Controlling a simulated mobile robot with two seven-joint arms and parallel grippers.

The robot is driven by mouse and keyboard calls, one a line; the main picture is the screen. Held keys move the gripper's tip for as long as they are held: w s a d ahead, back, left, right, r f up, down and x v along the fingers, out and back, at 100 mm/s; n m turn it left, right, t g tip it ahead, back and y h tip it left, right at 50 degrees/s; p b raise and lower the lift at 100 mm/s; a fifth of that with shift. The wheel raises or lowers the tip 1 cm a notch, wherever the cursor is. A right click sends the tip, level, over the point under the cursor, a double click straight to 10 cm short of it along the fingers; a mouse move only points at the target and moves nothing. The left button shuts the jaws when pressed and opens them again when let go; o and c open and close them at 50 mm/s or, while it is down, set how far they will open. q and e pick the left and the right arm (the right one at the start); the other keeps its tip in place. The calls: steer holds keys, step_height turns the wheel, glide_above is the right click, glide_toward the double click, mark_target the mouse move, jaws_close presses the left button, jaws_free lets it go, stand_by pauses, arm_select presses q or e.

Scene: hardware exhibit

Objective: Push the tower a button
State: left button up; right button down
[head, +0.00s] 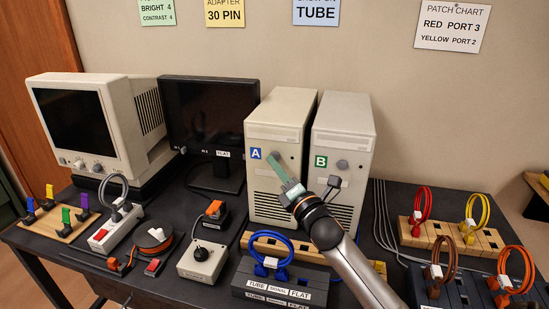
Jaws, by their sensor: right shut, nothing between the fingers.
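Tower A (267,192) is a beige computer case with a blue "A" label. It stands upright on the dark table, left of tower B (345,127), which has a green "B" label and a round grey button (343,164). My right gripper (275,160) is shut and empty, with its fingertips in front of tower A's upper front, right of the "A" label. The tips cover the spot where tower A's button would match tower B's. I cannot tell whether they touch it. My left gripper is not in view.
A beige monitor (128,100) and a black flat monitor (200,95) stand to the left. A switch box (270,286) with a blue cable sits in front of tower A.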

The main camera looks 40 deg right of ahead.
steer(key=shift+d, duration=0.1)
steer(key=shift+w+d, duration=0.25)
steer(key=shift+w, duration=0.05)
steer(key=shift+w+d, duration=0.1)
stand_by(0.8)
steer(key=shift+s+a, duration=0.4)
steer(key=shift+a, duration=0.05)
steer(key=s+a+p, duration=0.1)
steer(key=s+a, duration=0.3)
steer(key=shift+a+p, duration=0.3)
steer(key=shift+p, duration=0.05)
stand_by(1.7)
